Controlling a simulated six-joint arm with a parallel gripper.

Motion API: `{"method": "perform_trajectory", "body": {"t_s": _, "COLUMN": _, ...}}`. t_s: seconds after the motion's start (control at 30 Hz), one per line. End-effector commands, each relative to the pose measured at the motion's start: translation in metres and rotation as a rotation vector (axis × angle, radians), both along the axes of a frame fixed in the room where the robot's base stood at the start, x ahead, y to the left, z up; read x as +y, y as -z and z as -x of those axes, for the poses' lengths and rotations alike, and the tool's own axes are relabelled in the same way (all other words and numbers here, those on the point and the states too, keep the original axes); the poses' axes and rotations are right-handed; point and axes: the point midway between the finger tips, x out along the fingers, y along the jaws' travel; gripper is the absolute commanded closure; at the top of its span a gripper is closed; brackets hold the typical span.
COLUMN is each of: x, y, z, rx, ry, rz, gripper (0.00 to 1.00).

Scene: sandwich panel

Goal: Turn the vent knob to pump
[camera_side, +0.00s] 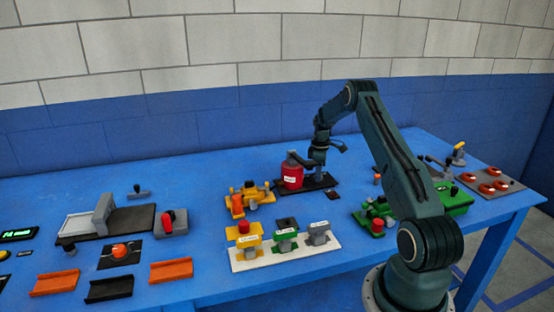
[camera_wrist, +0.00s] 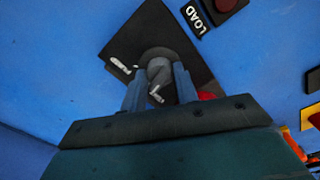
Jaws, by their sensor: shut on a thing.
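The vent knob (camera_wrist: 159,68) is a grey round knob on a dark plate (camera_wrist: 190,42) in the wrist view. A pale mark shows on it near my fingers. White lettering stands on the plate left of the knob, partly cut off and too small to read surely. My gripper (camera_wrist: 160,88) has one finger on each side of the knob and is shut on it. In the side view, my gripper (camera_side: 317,168) points down at the black base (camera_side: 322,184), right beside a red canister (camera_side: 292,176). The knob is hidden there by my gripper.
A LOAD label (camera_wrist: 194,18) stands at the upper right in the wrist view, beside a dark red button (camera_wrist: 226,4). An orange fixture (camera_side: 237,205) is left of the base. Green fixtures (camera_side: 371,217) are to the right. Open blue table lies behind the base.

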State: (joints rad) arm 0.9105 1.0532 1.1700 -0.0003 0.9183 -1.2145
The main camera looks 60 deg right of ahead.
Motion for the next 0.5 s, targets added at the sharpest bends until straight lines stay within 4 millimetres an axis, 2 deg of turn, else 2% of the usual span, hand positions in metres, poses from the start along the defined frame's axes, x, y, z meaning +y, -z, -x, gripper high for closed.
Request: {"method": "perform_trajectory", "body": {"t_s": 0.5, "x": -0.0004, "y": -0.0006, "z": 0.0007, "rx": 0.001, "ry": 0.493, "rz": 0.0, "gripper": 0.93}}
